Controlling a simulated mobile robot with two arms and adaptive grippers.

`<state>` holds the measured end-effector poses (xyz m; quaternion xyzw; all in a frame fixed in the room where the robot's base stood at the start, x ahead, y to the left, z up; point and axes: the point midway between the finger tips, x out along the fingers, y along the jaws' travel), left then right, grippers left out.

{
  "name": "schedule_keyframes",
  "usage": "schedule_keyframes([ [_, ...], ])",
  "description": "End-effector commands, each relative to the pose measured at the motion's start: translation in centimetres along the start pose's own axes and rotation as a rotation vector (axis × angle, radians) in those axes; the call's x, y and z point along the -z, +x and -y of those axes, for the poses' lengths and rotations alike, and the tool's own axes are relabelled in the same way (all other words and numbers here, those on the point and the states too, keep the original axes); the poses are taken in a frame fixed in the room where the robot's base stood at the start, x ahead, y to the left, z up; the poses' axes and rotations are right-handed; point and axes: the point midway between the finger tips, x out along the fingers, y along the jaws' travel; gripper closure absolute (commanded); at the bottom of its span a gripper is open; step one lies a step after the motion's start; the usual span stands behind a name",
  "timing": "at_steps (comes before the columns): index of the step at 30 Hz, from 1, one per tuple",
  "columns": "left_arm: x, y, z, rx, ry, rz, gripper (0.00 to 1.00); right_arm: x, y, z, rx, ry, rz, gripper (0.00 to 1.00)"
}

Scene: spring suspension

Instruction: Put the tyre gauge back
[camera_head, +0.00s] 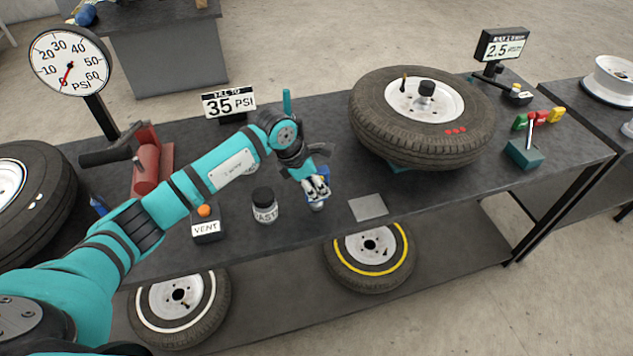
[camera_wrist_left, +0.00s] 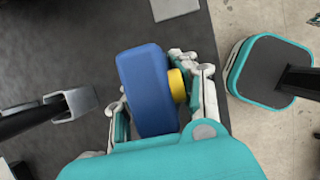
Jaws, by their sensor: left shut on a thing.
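The tyre gauge, seen as a blue block (camera_wrist_left: 146,88) with a round yellow part on its side, is between the fingers of my left gripper (camera_wrist_left: 152,85) in the left wrist view. My left gripper is shut on it; the yellow part faces the right finger. In the head view my left gripper (camera_head: 315,190) is over the front of the dark bench, left of a grey square pad (camera_head: 368,207), and mostly hides the blue gauge (camera_head: 324,172). The gauge's far side is hidden. My right gripper is not in view.
A paste jar (camera_head: 265,206) and a VENT box (camera_head: 205,226) stand left of the gripper. A tyre (camera_head: 385,140) lies behind the pad. The 35 PSI sign (camera_head: 229,102) stands at the back. The bench front edge is close.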

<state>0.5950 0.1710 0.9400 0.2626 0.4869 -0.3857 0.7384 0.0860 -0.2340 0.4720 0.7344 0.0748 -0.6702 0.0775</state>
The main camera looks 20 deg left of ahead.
Motion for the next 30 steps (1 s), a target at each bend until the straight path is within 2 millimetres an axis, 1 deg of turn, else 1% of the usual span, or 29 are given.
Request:
schedule_keyframes([
  [1, -0.02, 0.14, 0.01, 0.0, -0.001, 0.003, 1.0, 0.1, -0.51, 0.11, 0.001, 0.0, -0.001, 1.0],
  [2, 0.07, 0.33, 0.0, 0.0, 0.0, 0.003, 1.0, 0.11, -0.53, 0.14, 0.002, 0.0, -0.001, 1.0],
  [10, 0.24, 0.66, -0.05, -0.002, 0.001, 0.003, 1.0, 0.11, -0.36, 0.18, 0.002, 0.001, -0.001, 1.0],
  [13, 0.37, 0.97, -0.05, -0.002, 0.001, 0.003, 1.0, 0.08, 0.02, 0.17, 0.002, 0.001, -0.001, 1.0],
  [14, 0.38, 0.97, -0.05, -0.002, 0.001, 0.003, 0.72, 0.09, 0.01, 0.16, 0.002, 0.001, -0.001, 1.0],
  [19, 0.35, 0.86, -0.03, -0.002, 0.001, 0.003, 0.5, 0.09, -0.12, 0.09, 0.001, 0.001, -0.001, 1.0],
  [26, 0.34, 0.84, -0.03, -0.002, 0.001, 0.003, 0.5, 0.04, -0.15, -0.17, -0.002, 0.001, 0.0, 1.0],
  [29, 0.18, 0.48, -0.02, -0.001, 0.0, 0.003, 0.5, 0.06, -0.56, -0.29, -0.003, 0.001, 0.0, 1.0],
  [30, 0.25, 0.33, -0.09, -0.003, 0.001, 0.003, 0.5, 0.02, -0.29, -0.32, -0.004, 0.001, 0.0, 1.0],
])
